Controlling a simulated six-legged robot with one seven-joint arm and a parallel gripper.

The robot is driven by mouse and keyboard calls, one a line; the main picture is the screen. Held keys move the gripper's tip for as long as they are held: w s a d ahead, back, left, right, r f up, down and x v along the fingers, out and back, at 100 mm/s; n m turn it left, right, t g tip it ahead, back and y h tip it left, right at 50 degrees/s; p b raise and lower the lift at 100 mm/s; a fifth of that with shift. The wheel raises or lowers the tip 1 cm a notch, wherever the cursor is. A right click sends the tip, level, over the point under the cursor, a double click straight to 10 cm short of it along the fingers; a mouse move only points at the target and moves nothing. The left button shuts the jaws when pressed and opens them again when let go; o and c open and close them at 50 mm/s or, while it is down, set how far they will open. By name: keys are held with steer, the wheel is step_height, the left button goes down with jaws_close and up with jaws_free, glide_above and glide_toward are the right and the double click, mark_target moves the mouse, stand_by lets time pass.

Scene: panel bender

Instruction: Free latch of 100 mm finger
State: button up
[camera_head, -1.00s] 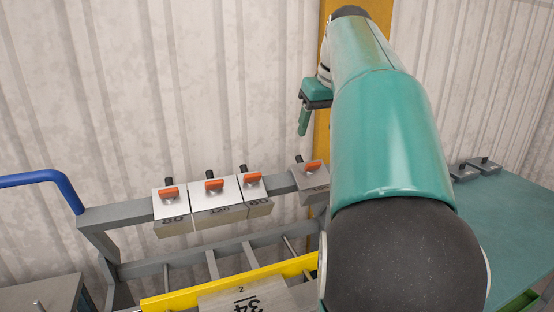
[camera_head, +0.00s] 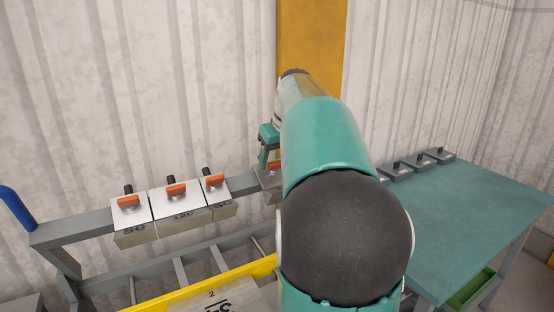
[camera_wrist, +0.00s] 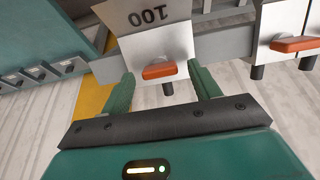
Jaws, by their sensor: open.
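The 100 mm finger (camera_wrist: 150,35) hangs on the grey rail, its "100" marking upside down in the wrist view. Its orange latch (camera_wrist: 159,70) lies crosswise between the fingertips of my gripper (camera_wrist: 162,80). My gripper is open, with one green finger on each side of the latch and a gap on both sides. In the head view my gripper (camera_head: 264,158) is just above this finger (camera_head: 267,181), which my arm partly hides. Contact cannot be told there.
Several other fingers with orange latches hang left on the rail, including the 120 finger (camera_head: 178,205). A yellow beam (camera_head: 215,285) runs below in front. A green table (camera_head: 460,215) at right carries several grey blocks (camera_head: 418,161). A corrugated wall stands behind.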

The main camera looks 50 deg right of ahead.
steer(key=shift+w+f, duration=0.1)
steer(key=shift+f, duration=0.2)
steer(key=c, duration=1)
